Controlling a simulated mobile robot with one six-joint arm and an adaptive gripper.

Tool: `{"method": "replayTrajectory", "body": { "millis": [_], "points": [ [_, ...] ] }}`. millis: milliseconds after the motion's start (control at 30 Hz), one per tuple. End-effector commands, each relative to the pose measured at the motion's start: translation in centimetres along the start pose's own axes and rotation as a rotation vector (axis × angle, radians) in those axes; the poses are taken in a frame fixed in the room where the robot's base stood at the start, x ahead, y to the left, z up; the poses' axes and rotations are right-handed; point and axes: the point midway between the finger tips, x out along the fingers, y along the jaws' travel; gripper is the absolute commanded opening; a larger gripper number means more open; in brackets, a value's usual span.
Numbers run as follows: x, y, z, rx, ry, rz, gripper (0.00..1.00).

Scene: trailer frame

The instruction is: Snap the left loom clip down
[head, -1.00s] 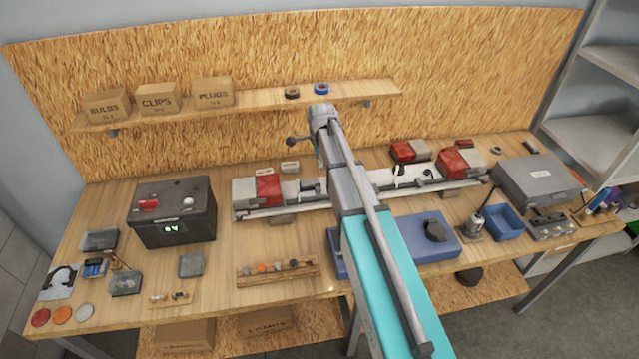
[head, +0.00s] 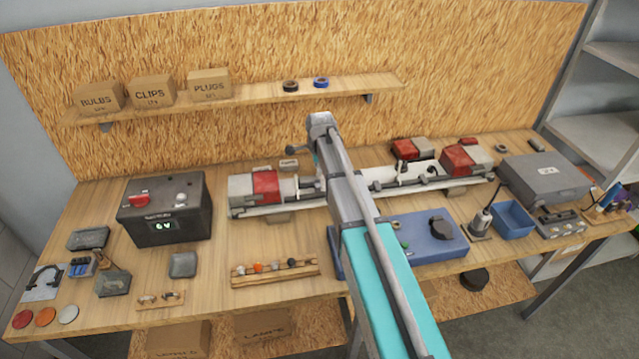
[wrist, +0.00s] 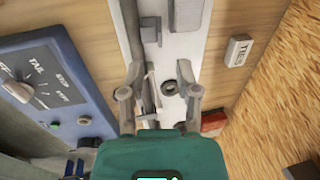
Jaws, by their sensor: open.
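A pale trailer frame (head: 375,184) lies along the bench, with a red-and-white lamp block (head: 265,187) at its left. In the wrist view, the frame's white face (wrist: 183,45) runs up the picture. My gripper (wrist: 161,92) is open, its two fingers spread over this face. A slim grey clip-like part (wrist: 152,93) stands between the fingers, beside a dark ring (wrist: 169,88). Another small grey part (wrist: 151,28) sits farther up; I cannot tell which is the left loom clip. In the head view my arm hides the gripper and this stretch of frame.
A blue control panel (wrist: 57,62) with a knob lies left of the frame in the wrist view. A small label block (wrist: 237,50) lies to the right. A battery box (head: 165,210) and a grey case (head: 545,178) stand on the bench. The fibreboard wall (head: 450,60) rises behind.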

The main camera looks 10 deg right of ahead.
Motion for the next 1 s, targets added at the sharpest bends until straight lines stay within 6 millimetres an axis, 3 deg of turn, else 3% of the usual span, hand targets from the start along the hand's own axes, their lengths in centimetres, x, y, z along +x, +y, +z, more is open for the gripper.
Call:
{"method": "replayTrajectory", "body": {
  "millis": [600,1000],
  "points": [
    [5.0,0.0,0.1,-0.001,0.0,0.0,0.42],
    [5.9,0.0,0.1,-0.001,0.0,0.0,0.42]
  ]
}}
